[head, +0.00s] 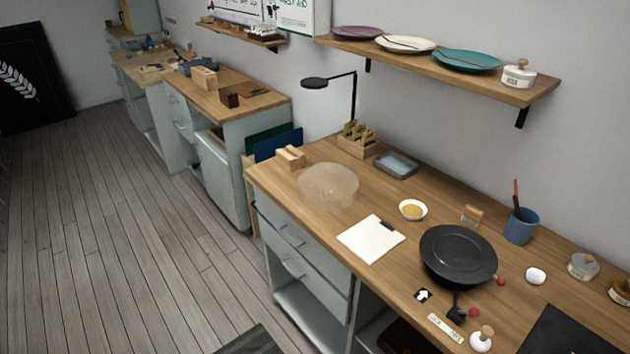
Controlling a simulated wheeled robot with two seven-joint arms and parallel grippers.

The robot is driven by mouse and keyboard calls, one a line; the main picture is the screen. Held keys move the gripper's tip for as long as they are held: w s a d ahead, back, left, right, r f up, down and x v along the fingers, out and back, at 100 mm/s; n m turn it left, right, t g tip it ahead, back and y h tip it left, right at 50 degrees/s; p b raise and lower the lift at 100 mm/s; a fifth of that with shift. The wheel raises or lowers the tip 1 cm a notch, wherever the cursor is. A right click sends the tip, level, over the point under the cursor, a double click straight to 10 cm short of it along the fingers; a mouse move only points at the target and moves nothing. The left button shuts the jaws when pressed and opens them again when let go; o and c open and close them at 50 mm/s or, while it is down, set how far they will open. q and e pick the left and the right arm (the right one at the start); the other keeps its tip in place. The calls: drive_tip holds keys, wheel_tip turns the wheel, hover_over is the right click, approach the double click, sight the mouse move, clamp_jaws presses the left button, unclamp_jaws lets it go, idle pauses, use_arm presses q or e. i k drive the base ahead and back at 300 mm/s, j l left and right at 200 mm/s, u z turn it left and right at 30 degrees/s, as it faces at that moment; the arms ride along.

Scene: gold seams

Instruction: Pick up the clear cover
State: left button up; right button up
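The clear cover (328,186) is a translucent, rounded dome on the near left part of the wooden workbench (383,208). It stands close to the bench's front edge, behind and left of a white sheet with a dark clip. Nothing touches it from above. Neither of my grippers shows in the head view.
Around the cover are a wooden block (290,157), a grey-blue tray (396,165), a clipped white sheet (370,238) and a small bowl (413,210). A black pan-like dish (458,255) stands farther right. A desk lamp (340,90) and a plate shelf (440,68) rise behind.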

sight(325, 186)
drive_tip(key=i+j+z, duration=0.15)
drive_tip(key=j, duration=0.2)
drive_tip(key=i+j+z, duration=0.15)
drive_tip(key=j, duration=0.25)
drive_tip(key=i+j+z, duration=0.15)
drive_tip(key=i+j, duration=0.15)
drive_tip(key=i+j+z, duration=0.15)
drive_tip(key=j, duration=0.4)
drive_tip(key=i+j+z, duration=0.2)
drive_tip(key=j, duration=0.2)
drive_tip(key=j+z, duration=0.15)
drive_tip(key=j, duration=0.3)
drive_tip(key=i+j+z, duration=0.15)
drive_tip(key=j, duration=0.35)
